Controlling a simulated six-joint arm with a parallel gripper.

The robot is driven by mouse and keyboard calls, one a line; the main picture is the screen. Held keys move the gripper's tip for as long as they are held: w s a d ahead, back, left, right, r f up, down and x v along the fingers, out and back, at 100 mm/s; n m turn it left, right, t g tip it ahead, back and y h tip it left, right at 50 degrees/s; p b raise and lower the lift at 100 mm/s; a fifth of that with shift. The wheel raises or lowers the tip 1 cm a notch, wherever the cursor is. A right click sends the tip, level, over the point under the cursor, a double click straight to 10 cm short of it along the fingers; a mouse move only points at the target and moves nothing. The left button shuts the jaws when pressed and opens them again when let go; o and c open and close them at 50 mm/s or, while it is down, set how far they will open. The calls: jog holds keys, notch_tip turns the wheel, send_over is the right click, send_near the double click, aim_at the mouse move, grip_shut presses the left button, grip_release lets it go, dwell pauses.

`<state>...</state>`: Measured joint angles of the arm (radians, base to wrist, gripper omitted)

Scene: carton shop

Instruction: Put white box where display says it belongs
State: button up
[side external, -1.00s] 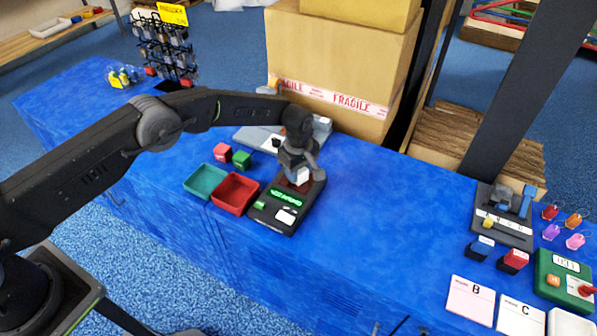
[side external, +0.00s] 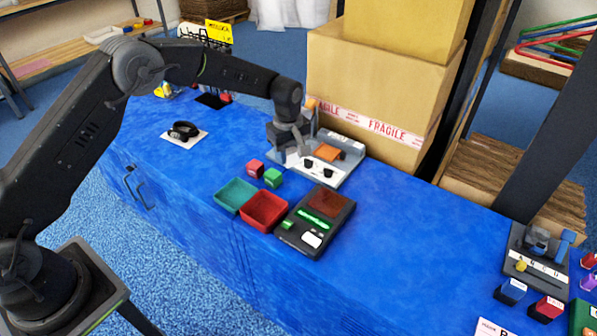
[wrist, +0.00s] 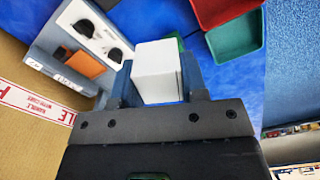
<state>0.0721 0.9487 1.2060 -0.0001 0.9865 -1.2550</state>
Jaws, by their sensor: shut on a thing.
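A white box (wrist: 157,72) is held between the two fingers of my gripper, as the wrist view shows. In the side external view my gripper (side external: 291,152) is above the blue table beside a grey panel with two black knobs (side external: 322,165), and the box is mostly hidden there. A black device (side external: 316,222) with a lit green display and a bare brown plate stands in front. Its display text is too small to read for sure. A teal tray (side external: 236,195) and a red tray (side external: 264,211) stand left of it, both looking empty.
A red cube (side external: 255,169) and a green cube (side external: 273,178) stand behind the trays. Tall cardboard boxes (side external: 380,85) rise close behind the panel. A black item on a white card (side external: 184,134) lies left.

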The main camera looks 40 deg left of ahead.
jog(key=s+a+f+n, duration=0.2)
jog(key=s+a+n, duration=0.2)
jog(key=s+a, duration=0.9)
send_over(265, 214)
notch_tip(265, 214, down, 7)
jog(key=shift+s+r, duration=0.1)
jog(key=shift+f, duration=2.1)
jog(key=shift+f, duration=0.1)
jog(key=o, duration=1)
